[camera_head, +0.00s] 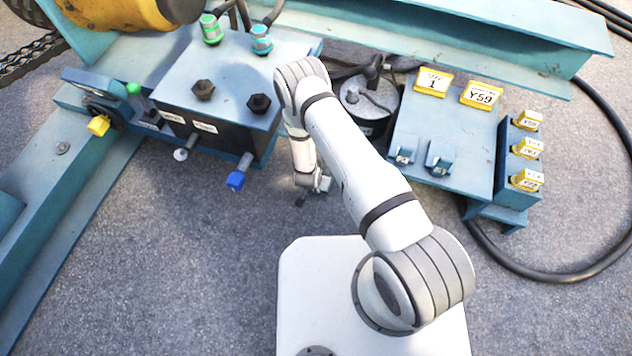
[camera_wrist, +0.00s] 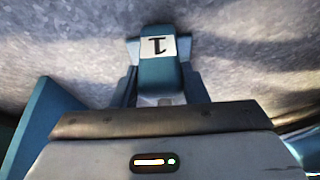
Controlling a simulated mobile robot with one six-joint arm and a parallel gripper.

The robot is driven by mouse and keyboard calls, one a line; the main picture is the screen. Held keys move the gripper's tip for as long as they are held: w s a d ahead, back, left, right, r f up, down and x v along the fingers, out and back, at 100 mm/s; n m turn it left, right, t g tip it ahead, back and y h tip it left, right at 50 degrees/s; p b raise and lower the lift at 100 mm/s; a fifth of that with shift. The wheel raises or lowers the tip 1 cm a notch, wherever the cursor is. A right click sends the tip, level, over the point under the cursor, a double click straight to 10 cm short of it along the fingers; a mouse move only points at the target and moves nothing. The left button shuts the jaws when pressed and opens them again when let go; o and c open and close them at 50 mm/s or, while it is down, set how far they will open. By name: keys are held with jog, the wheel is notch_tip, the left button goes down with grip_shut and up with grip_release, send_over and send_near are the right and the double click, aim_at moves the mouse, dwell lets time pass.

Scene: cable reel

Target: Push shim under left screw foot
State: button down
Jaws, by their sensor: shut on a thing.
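My gripper (camera_head: 316,186) hangs low over the grey floor, to the right of the blue-grey box (camera_head: 225,65) and apart from its front. In the wrist view, a blue block with a white "1" label (camera_wrist: 159,72) sits at the jaws, and the gripper is shut on it. I cannot tell for sure that it is the shim. Two dark hex-headed screws stand on the box top, the left screw (camera_head: 203,89) and the right screw (camera_head: 259,103). Their feet under the box are hidden in the head view.
A blue knob (camera_head: 236,180) and a grey-tipped one (camera_head: 181,154) stick out from the box front. A yellow-tagged panel (camera_head: 445,130) stands to the right. A black cable (camera_head: 590,272) curves over the floor. The floor left of my base is clear.

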jog(key=shift+w+d, duration=0.35)
jog(key=shift+w, duration=0.5)
jog(key=c, duration=0.8)
grip_release()
jog(key=shift+o, duration=0.2)
jog(key=p+v, duration=0.2)
jog(key=v, duration=0.5)
jog(key=shift+s+a+r+p, duration=0.1)
jog(key=shift+s+r+p, duration=0.05)
jog(key=shift+r+p, duration=0.2)
